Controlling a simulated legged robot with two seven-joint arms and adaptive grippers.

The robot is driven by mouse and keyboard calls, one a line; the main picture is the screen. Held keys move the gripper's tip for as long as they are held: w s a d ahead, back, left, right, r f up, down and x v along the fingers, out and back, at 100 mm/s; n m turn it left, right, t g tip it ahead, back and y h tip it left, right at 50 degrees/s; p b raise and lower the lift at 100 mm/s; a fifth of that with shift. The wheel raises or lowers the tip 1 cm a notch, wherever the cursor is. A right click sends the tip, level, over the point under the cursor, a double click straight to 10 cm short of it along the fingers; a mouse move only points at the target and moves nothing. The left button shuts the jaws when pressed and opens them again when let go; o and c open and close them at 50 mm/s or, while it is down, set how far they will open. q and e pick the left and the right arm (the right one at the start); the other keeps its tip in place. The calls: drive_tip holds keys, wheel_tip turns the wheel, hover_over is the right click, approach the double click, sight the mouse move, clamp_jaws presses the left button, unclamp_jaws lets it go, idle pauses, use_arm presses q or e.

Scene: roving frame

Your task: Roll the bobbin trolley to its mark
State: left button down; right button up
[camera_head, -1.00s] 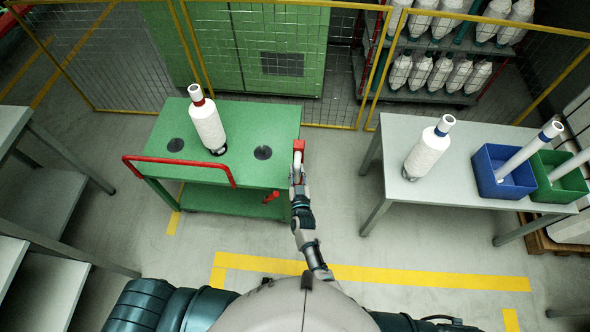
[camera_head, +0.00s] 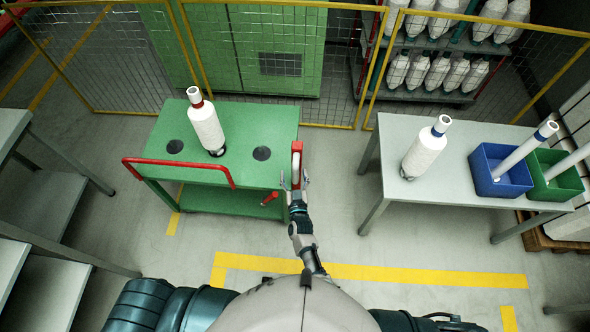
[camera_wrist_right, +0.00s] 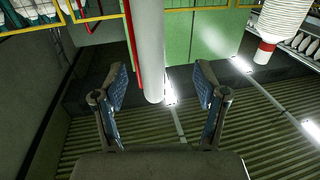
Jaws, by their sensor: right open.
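The green bobbin trolley (camera_head: 262,118) stands in front of the fence. A white bobbin (camera_head: 206,126) with a red-banded top stands on its left half; it also shows at the top right of the right wrist view (camera_wrist_right: 283,18). A red push rail (camera_head: 178,161) runs along the trolley's near left edge. A red-and-pale bar (camera_head: 296,160) is at its right end. My right gripper (camera_head: 295,182) is open at the near end of that bar. In the right wrist view a pale cylinder (camera_wrist_right: 146,45) lies between the spread fingers, with gaps on both sides. My left gripper is out of view.
Yellow tape (camera_head: 420,278) marks the floor in front of me. A grey table (camera_head: 385,150) at right holds a blue-banded bobbin (camera_head: 424,150), a blue bin (camera_head: 487,178) and a green bin (camera_head: 560,185). Grey shelving (camera_head: 50,290) stands at left. A yellow-framed fence (camera_head: 335,126) closes the back.

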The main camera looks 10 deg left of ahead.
drive_tip(key=shift+p+v, duration=1.3)
drive_tip(key=shift+v, duration=1.2)
drive_tip(key=shift+d, duration=0.1)
